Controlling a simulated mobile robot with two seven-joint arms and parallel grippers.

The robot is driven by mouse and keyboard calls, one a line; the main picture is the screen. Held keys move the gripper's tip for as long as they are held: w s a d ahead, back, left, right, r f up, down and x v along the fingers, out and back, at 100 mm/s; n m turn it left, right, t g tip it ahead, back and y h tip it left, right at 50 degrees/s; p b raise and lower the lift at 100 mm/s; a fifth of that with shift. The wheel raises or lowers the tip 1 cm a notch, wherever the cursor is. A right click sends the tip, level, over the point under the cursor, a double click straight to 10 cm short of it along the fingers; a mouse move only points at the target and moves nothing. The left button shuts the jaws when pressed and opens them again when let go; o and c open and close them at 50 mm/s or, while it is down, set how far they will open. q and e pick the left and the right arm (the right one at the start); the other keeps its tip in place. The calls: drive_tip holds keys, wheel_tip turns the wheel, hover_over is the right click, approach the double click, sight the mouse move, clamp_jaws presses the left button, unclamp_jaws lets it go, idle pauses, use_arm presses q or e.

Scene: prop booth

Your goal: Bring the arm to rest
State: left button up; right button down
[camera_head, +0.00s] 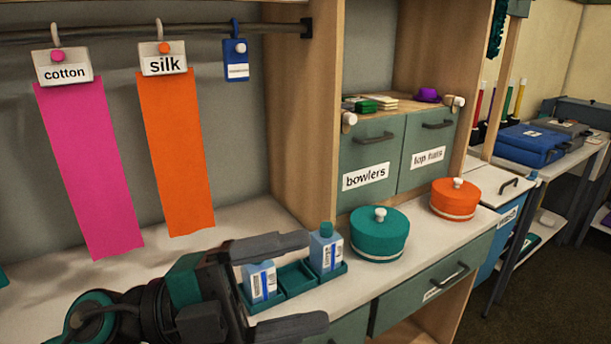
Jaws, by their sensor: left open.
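My left gripper (297,283) comes in from the lower left over the white counter. Its two dark fingers are spread apart and point right. Nothing is held between them. A green tray (296,279) with compartments shows beyond and between the fingers. One blue bottle (327,247) stands in its right end, and another blue bottle (260,282) without a visible cap stands in its left end. The middle compartment looks empty. I cannot tell how far the fingers are from the tray. My right gripper is not in view.
A teal round box (379,236) and an orange round box (455,200) stand on the counter to the right. A pink strip (90,165) and an orange strip (177,150) hang from the rail (130,31). Drawers labelled bowlers (371,160) and another pair sit behind. Floor is free at lower right.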

use_arm(q)
drive_tip(key=w+a+n+t+y, duration=0.4)
drive_tip(key=a+n+t+y, duration=0.25)
drive_tip(key=n+t, duration=0.4)
drive_tip(key=w+a+n+t+y, duration=0.6)
drive_tip(key=n+t, duration=0.3)
drive_tip(key=n, duration=0.3)
drive_tip(key=s+a+f+n+g+y, duration=0.2)
drive_tip(key=a+f+n+g+y, duration=0.15)
drive_tip(key=f, duration=0.35)
drive_tip(key=s+a+f+n+g+y, duration=0.1)
drive_tip(key=a+f+n+g+y, duration=0.2)
drive_tip(key=f+y, duration=0.3)
drive_tip(key=s+f+g+h, duration=0.2)
drive_tip(key=s+f+g, duration=1)
drive_tip(key=s+f, duration=0.5)
drive_tip(key=w+d+f+t+h+p, duration=0.2)
drive_tip(key=w+f+t, duration=0.4)
drive_tip(key=t, duration=0.1)
drive_tip(key=shift+w+d+f+m, duration=0.2)
drive_tip(key=shift+w+d+m, duration=0.1)
drive_tip(key=shift+d, duration=0.1)
